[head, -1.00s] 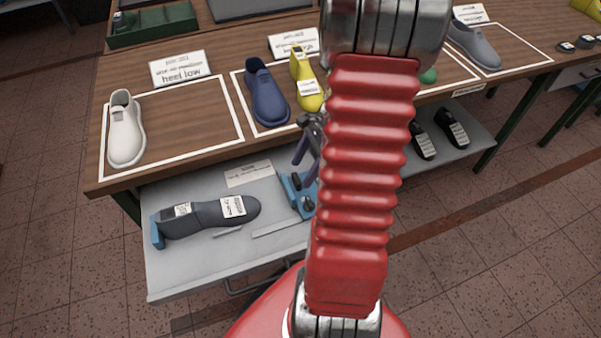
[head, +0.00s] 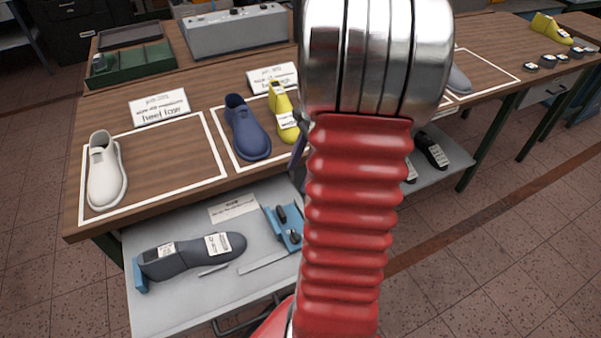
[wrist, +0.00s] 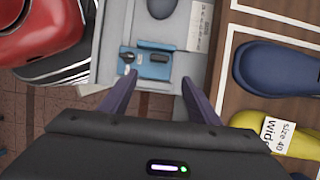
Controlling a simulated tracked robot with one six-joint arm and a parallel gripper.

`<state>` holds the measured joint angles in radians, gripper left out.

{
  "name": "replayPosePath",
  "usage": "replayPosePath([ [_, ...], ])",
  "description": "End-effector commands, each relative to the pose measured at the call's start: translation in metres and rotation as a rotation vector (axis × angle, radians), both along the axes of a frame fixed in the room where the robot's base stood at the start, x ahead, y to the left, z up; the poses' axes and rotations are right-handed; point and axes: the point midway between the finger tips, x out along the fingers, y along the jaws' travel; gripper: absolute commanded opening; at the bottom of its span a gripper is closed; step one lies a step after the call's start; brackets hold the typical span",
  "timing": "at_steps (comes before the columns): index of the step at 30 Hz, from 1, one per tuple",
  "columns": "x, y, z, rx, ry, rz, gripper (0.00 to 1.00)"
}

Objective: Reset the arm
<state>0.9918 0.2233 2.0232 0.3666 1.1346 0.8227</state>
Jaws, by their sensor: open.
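In the wrist view my gripper (wrist: 160,95) is open, its two purple fingers apart with nothing between them. It is above the blue fixture (wrist: 150,63) on the grey lower shelf, which also shows in the head view (head: 286,228). In the head view my red and silver arm fills the middle and hides most of the gripper; only a bit of a purple finger shows at its left edge.
A white shoe last (head: 106,171), a blue last (head: 247,128) and a yellow last (head: 283,113) stand on the wooden table (head: 160,150). A dark grey last (head: 190,257) lies on the lower shelf (head: 160,308). Black lasts (head: 431,149) are on the shelf at right.

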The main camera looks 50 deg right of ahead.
Motion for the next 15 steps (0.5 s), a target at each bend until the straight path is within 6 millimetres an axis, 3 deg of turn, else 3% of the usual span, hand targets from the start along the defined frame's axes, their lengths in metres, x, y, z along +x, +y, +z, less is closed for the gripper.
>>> replayPosePath([
  [15,-0.0001,-0.001,-0.0005,-0.008,-0.013,0.028,0.56],
])
